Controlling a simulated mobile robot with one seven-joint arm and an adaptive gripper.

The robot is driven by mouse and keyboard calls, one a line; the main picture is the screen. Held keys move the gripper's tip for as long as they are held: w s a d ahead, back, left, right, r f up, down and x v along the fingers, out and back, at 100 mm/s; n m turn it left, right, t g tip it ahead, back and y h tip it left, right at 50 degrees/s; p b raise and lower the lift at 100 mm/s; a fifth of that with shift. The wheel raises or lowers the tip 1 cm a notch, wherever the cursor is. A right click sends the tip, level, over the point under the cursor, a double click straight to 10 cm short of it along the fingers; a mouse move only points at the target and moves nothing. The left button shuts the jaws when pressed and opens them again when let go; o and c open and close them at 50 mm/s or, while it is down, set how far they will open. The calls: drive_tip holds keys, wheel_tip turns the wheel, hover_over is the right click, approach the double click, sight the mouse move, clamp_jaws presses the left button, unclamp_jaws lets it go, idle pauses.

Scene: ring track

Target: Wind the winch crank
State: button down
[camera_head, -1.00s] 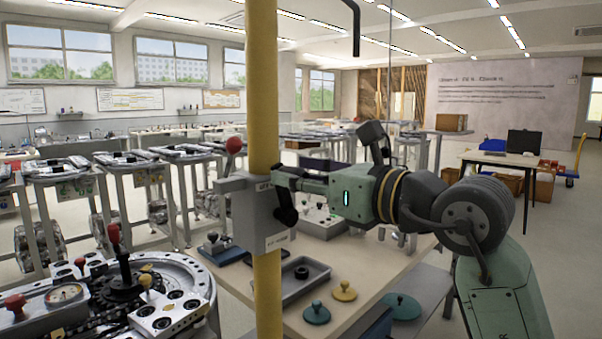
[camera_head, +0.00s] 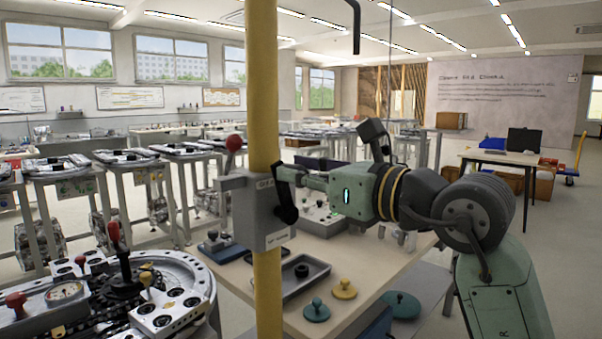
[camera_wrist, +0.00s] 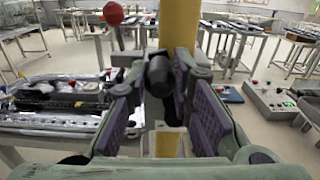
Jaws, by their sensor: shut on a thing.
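The winch is a grey box (camera_head: 238,212) fixed on an upright yellow post (camera_head: 265,90). Its dark crank arm (camera_head: 286,202) is on the box's right side, with its upper end by my gripper. My gripper (camera_head: 292,174) comes in from the right at the height of the box top. In the wrist view, my gripper (camera_wrist: 164,78) has its purple-padded fingers on either side of the dark crank handle (camera_wrist: 160,72) and is shut on it. The fingers partly hide the handle in the head view.
A red-ball lever (camera_head: 233,143) stands beside the winch. A round machine (camera_head: 190,335) with levers is at the lower left.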

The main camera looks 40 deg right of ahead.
drive_tip(key=shift+d, duration=0.15)
drive_tip(key=d+f+m+b, duration=0.4)
drive_tip(key=d+f+m, duration=0.4)
drive_tip(key=m, duration=1)
drive_tip(key=shift+w+d+m, duration=0.4)
drive_tip(key=shift+w+d, duration=0.05)
drive_tip(key=shift+d, duration=1.15)
drive_tip(key=shift+f+b, duration=0.1)
drive_tip(key=shift+b, duration=0.2)
drive_tip(key=c, duration=1.4)
unclamp_jaws()
